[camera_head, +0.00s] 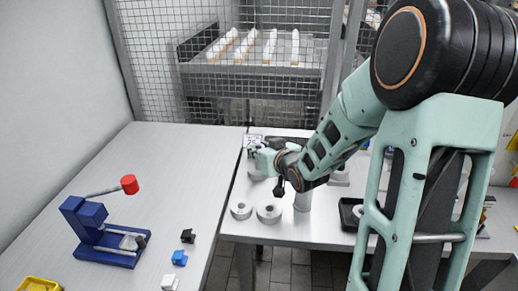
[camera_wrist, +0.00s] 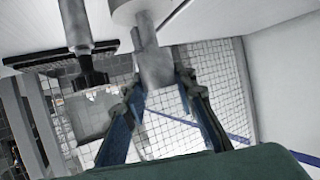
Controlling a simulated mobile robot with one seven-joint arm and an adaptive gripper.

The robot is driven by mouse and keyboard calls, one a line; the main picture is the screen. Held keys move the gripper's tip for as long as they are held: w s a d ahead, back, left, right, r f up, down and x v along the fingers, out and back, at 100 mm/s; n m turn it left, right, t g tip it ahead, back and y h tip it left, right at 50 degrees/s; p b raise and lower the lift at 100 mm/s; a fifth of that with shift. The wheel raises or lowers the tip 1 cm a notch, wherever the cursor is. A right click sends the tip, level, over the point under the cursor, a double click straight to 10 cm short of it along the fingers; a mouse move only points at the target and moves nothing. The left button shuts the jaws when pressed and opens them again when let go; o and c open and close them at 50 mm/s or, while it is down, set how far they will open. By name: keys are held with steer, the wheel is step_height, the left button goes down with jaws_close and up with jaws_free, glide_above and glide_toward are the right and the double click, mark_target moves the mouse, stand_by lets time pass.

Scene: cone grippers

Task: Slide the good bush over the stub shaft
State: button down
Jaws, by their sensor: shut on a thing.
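My gripper (camera_head: 258,153) is at the far side of the right-hand table, reaching toward the left. In the wrist view my gripper (camera_wrist: 160,85) has its two fingers closed on a short grey cylinder, apparently the bush (camera_wrist: 157,70). A narrower grey shaft (camera_wrist: 147,32), apparently the stub shaft, lines up with this cylinder and runs to a wide round base (camera_wrist: 132,10). I cannot tell how far the bush is around the shaft. In the head view a grey round part (camera_head: 256,175) shows just below my gripper. The held bush is too small to make out there.
Two grey rings (camera_head: 241,210) (camera_head: 268,213) lie near the front edge. A grey post (camera_head: 302,200) and a black tray (camera_head: 349,212) stand to their right. A blue press (camera_head: 95,228) with a red knob stands on the left table. Mesh fencing (camera_head: 300,100) rises behind.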

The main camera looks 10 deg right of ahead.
steer(key=shift+f+b, duration=1.05)
steer(key=shift+f, duration=0.15)
steer(key=shift+r, duration=0.15)
steer(key=shift+r+p, duration=1.35)
steer(key=shift+r, duration=0.25)
steer(key=shift+f+b, duration=1.8)
steer(key=shift+b, duration=0.05)
stand_by(0.5)
steer(key=c, duration=1.5)
jaws_free()
steer(key=shift+d, duration=0.1)
steer(key=shift+r, duration=0.1)
